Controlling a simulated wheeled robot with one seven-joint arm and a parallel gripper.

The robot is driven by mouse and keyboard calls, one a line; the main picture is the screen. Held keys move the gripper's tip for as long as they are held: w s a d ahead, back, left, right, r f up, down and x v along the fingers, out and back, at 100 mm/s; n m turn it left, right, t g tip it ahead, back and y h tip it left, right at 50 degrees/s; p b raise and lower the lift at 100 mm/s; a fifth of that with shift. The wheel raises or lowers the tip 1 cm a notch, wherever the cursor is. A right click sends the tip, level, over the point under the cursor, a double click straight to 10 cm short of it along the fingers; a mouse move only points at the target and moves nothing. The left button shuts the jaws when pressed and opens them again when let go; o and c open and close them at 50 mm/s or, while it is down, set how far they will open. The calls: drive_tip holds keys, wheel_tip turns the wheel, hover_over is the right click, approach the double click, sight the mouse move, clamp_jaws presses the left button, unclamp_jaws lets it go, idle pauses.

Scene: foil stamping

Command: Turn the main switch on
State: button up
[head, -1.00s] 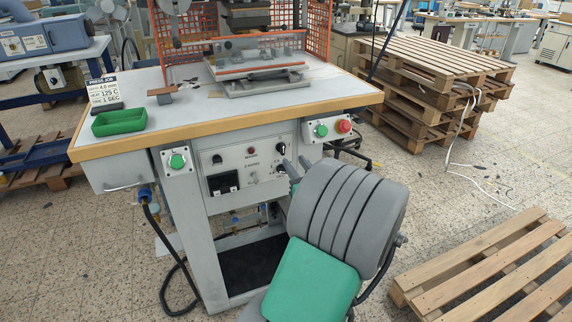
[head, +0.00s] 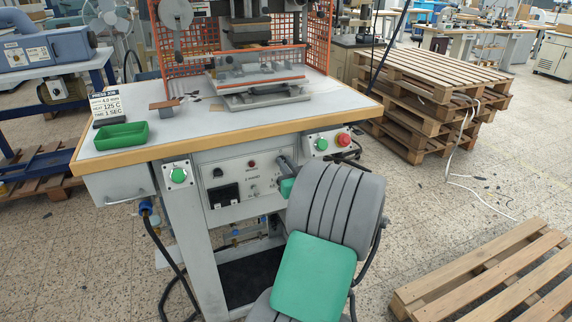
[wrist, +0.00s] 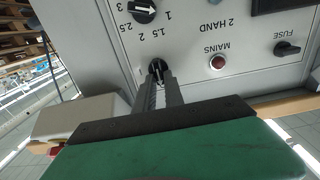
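The main switch (wrist: 155,68) is a small black rotary knob on the grey control panel, seen upside down in the wrist view. My gripper (wrist: 160,78) is at it, its two narrow fingers close together, one on each side of the knob's grip. I cannot tell whether they press on it. The red lamp (wrist: 218,62) labelled MAINS looks dark. In the head view my gripper (head: 284,167) is at the right part of the panel (head: 228,178), and its fingers and wrist hide the switch there.
A dial knob (wrist: 145,10) with numbers and a fuse knob (wrist: 287,48) are near the switch. Green buttons (head: 178,175) and a red button (head: 343,139) flank the panel below the tabletop edge (head: 230,132). Pallets (head: 430,85) stand at the right.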

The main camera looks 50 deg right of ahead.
clamp_jaws()
drive_tip(key=shift+m, duration=0.4)
drive_tip(key=shift+s+d+f+m+p, duration=0.15)
drive_tip(key=shift+m+p, duration=0.7)
drive_tip(key=shift+m, duration=2)
drive_tip(key=shift+s+d+f+m+p, duration=0.15)
drive_tip(key=shift+m+p, duration=0.65)
drive_tip(key=shift+m, duration=2.1)
drive_tip(key=shift+d+f+m+p, duration=0.25)
drive_tip(key=shift+m+p, duration=0.6)
drive_tip(key=shift+m, duration=2)
drive_tip(key=shift+o, duration=2.4)
unclamp_jaws()
